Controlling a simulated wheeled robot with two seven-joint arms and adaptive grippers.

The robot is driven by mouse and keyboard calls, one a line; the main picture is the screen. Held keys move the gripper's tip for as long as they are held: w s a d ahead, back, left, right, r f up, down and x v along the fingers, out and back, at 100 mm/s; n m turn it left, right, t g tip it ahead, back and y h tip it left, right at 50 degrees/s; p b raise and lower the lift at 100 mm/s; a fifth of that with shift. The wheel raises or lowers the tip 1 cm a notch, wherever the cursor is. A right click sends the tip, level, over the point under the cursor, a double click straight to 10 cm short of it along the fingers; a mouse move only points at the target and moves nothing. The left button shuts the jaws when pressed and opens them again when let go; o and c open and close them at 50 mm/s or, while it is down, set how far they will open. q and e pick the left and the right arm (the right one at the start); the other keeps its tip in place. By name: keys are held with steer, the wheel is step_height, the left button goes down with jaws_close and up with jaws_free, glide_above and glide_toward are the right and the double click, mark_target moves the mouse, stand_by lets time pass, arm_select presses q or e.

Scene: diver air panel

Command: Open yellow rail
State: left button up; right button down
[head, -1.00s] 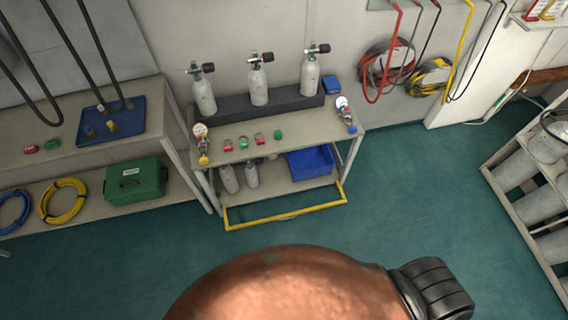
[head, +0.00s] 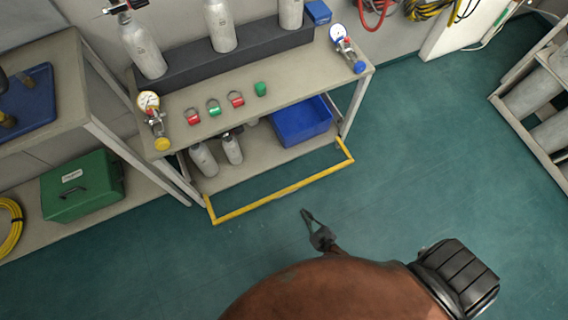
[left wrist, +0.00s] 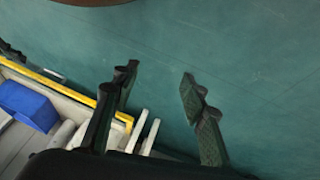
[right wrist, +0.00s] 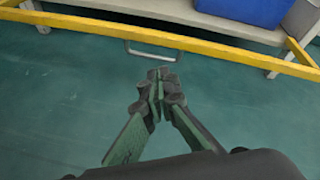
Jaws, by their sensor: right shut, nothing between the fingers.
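The yellow rail (head: 280,193) is a U-shaped bar low in front of the bench's bottom shelf. It also crosses the top of the right wrist view (right wrist: 170,41) and the left of the left wrist view (left wrist: 50,88). My right gripper (head: 305,213) is over the floor just in front of the rail, apart from it. In the right wrist view its fingertips (right wrist: 161,76) are together and empty, below the rail and a thin grey loop handle (right wrist: 150,52). My left gripper (left wrist: 158,76) has its fingers spread and empty over the floor, with the rail beyond its left finger.
The bench (head: 225,110) carries grey cylinders, two gauges and several red and green tags. A blue bin (head: 301,122) and small cylinders are on its lower shelf. A green box (head: 83,188) is at left, a rack (head: 530,120) at right. The floor between is clear.

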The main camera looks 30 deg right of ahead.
arm_select(q)
steer(key=w+t+b, duration=0.1)
steer(key=b, duration=0.1)
steer(key=w+f+b, duration=0.1)
steer(key=w+f+t+b, duration=0.1)
steer(key=b, duration=0.1)
steer(key=shift+a+f+t+b, duration=0.15)
steer(key=shift+a+t+b, duration=0.1)
steer(key=shift+t+b, duration=0.1)
arm_select(e)
steer(key=w+f+m+h, duration=0.1)
steer(key=w+f+m, duration=0.4)
steer(key=w, duration=0.6)
steer(key=shift+m+t, duration=0.3)
steer(key=shift+d+r, duration=0.15)
